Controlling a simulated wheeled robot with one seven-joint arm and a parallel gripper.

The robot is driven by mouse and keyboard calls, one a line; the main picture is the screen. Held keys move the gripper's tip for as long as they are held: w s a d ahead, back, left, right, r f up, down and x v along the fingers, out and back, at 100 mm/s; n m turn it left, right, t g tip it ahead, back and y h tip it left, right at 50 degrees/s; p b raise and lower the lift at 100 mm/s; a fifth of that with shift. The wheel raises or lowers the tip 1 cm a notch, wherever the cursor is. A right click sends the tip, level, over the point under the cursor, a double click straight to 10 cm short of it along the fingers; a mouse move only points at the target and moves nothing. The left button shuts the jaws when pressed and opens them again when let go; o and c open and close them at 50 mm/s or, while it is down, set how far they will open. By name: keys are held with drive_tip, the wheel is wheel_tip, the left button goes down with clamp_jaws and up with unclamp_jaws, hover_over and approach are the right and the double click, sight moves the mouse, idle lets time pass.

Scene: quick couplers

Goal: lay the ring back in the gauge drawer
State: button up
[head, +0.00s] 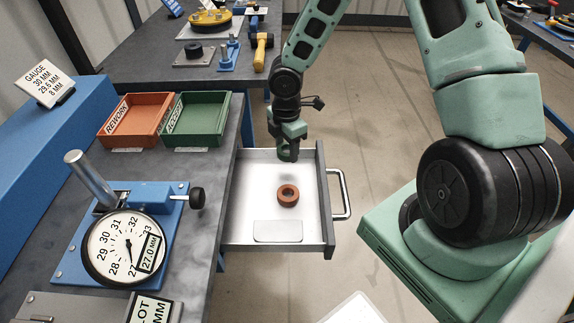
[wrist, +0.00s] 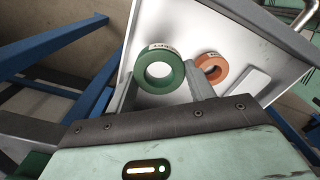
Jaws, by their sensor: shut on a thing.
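My gripper (wrist: 162,88) is shut on a green ring (wrist: 139,74) that carries a small white label with print too small to read. In the head view my gripper (head: 288,152) hangs above the back part of the open gauge drawer (head: 247,195); the green ring is hard to make out there. A rust-brown ring (head: 288,186) lies flat near the middle of the drawer floor, in front of my gripper. It also shows in the wrist view (wrist: 201,64), right of the green ring. The drawer shows behind both rings in the wrist view (wrist: 165,22).
A pale plate (head: 278,232) lies at the drawer's near end. The drawer handle (head: 345,195) sticks out at right. Left on the bench are a dial gauge (head: 125,248) reading 27.0 MM, an orange REWORK tray (head: 160,104) and a green ACCEPT tray (head: 222,104). Both trays look empty.

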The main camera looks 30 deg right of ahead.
sight(287, 170)
drive_tip(key=shift+f, duration=3.05)
drive_tip(key=shift+f+b, duration=0.1)
drive_tip(key=shift+b, duration=0.25)
drive_tip(key=shift+f, duration=0.15)
drive_tip(key=o, duration=0.9)
